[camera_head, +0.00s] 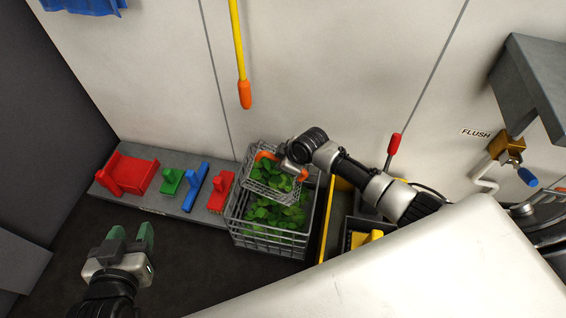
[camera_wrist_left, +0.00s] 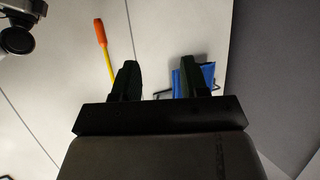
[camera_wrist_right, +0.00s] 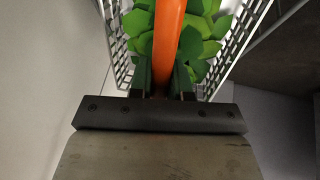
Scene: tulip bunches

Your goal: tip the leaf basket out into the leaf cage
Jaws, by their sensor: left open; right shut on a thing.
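The leaf basket (camera_head: 263,192) is a small wire basket with an orange handle (camera_head: 267,156) and green leaves in it. It is tilted over the leaf cage (camera_head: 268,245), a larger grey wire crate on the floor with green leaves inside. My right gripper (camera_head: 298,172) is shut on the basket's orange handle; the right wrist view shows the handle (camera_wrist_right: 168,40) between the fingers and leaves (camera_wrist_right: 205,40) behind it. Whether the basket touches the cage is unclear. My left gripper (camera_head: 130,236) is open and empty, at the lower left, away from both.
A grey shelf (camera_head: 150,206) along the wall holds red, green and blue tools left of the cage. A yellow-edged bin (camera_head: 335,215) stands just right of it. A yellow pole (camera_head: 238,40) hangs on the wall. Dark floor is free in front of the shelf.

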